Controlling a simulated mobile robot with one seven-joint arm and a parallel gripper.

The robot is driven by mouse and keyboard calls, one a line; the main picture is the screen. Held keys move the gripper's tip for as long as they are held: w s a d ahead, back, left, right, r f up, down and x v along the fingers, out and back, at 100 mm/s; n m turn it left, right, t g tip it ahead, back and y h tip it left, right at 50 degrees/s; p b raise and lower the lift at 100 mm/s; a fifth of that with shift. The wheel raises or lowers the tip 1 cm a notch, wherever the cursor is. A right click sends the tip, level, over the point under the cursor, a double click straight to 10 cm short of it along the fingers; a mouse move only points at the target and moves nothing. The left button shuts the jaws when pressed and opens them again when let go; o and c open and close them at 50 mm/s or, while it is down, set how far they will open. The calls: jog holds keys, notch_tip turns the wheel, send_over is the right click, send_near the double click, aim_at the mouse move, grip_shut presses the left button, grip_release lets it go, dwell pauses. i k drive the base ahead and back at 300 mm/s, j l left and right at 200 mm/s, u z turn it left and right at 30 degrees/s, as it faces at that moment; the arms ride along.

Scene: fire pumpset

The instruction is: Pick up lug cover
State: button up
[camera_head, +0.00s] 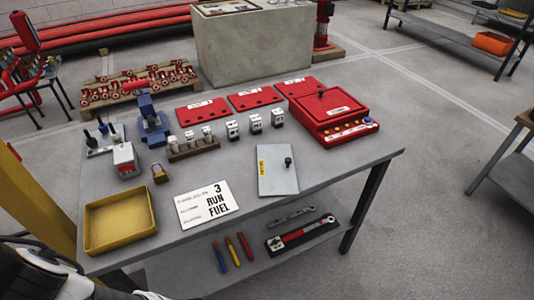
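A flat light-grey plate (284,181) with a black knob and a yellow label strip lies on the grey workbench (325,165), right of centre near its front edge. It looks like the lug cover, but its label is too small to read. Nothing covers it. Only dark and white parts of my own body show at the bottom left corner. My gripper does not show.
A yellow tray (143,235), a printed card (207,204), a brass padlock (160,174) and a blue vise (153,123) stand left of the plate. Small white-topped blocks (255,123) and a red case (333,108) stand behind it. The bench is bare to its right.

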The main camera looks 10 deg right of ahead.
aim_at(276, 175)
jog(key=i+l, duration=0.3)
jog(key=i+l+u, duration=0.1)
jog(key=i+l, duration=0.15)
jog(key=l, duration=0.2)
jog(key=u, duration=0.55)
jog(key=l+u, duration=0.5)
jog(key=u, duration=0.15)
jog(key=l+u, duration=0.35)
jog(key=k+l+u, duration=0.25)
jog(key=l, duration=0.15)
jog(key=k+l+u, duration=0.35)
jog(key=l, duration=0.2)
jog(key=k+l, duration=0.2)
jog(key=k+l+u, duration=0.15)
jog(key=l, duration=0.3)
jog(key=k+l, duration=0.35)
jog(key=l, duration=0.15)
jog(key=k+l, duration=0.4)
